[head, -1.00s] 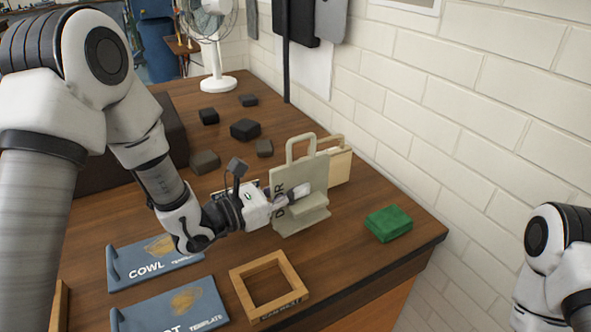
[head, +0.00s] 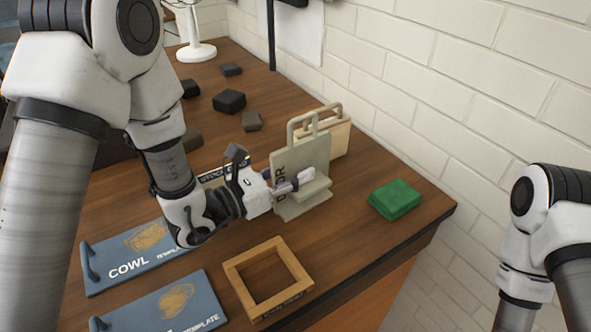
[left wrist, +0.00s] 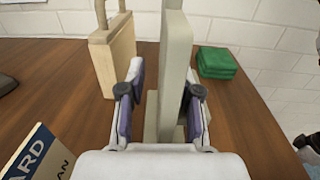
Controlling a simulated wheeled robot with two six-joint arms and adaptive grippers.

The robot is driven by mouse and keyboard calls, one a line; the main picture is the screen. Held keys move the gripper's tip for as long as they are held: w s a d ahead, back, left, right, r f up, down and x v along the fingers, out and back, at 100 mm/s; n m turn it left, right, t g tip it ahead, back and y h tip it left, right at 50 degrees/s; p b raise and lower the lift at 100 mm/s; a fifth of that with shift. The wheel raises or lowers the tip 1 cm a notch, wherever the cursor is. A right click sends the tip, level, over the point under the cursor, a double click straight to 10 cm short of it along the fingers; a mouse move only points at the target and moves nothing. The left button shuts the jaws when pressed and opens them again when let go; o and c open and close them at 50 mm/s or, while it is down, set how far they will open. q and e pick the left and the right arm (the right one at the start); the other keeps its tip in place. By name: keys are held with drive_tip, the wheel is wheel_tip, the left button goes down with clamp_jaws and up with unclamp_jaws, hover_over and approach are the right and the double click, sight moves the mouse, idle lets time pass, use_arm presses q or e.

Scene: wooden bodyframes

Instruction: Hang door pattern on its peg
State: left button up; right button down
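The door pattern (head: 290,160) is a grey-green board with a loop handle and the letters of DOOR partly covered. It stands upright on the wooden bench. My left gripper (head: 294,184) is at its near face, beside a small ledge. In the left wrist view, the board (left wrist: 175,60) stands edge-on between the two fingers of the left gripper (left wrist: 165,100). A gap shows between the left finger and the board, so the gripper looks open. My right arm shows at the right edge, with its gripper out of view. I cannot make out the peg.
A paler handled wooden pattern (head: 335,138) stands just behind. A green folded stack (head: 396,198) lies to the right. A square wooden frame (head: 240,289) and blue templates (head: 120,268) lie in front. Dark blocks (head: 229,101) sit farther back. A white brick wall (head: 450,75) bounds the bench.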

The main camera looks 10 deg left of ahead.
sight(273, 184)
use_arm(q)
drive_tip(key=shift+s+d+r, duration=0.15)
drive_tip(key=shift+s+r, duration=0.05)
drive_tip(key=shift+r, duration=0.05)
drive_tip(key=shift+p, duration=0.5)
drive_tip(key=b+v, duration=0.2)
drive_tip(key=v, duration=0.2)
drive_tip(key=shift+s+a+f, duration=0.2)
drive_tip(key=shift+s+a, duration=0.05)
drive_tip(key=shift+s, duration=0.1)
drive_tip(key=s+p, duration=0.1)
drive_tip(key=p, duration=0.1)
drive_tip(key=a+r+p, duration=0.1)
drive_tip(key=p, duration=0.2)
drive_tip(key=shift+s+a+p, duration=0.25)
drive_tip(key=shift+s+p, duration=0.1)
drive_tip(key=shift+s, duration=0.05)
drive_tip(key=shift+s+a+f+p, duration=0.1)
drive_tip(key=shift+s+f+p, duration=0.1)
drive_tip(key=shift+s+p, duration=0.1)
drive_tip(key=shift+f, duration=0.15)
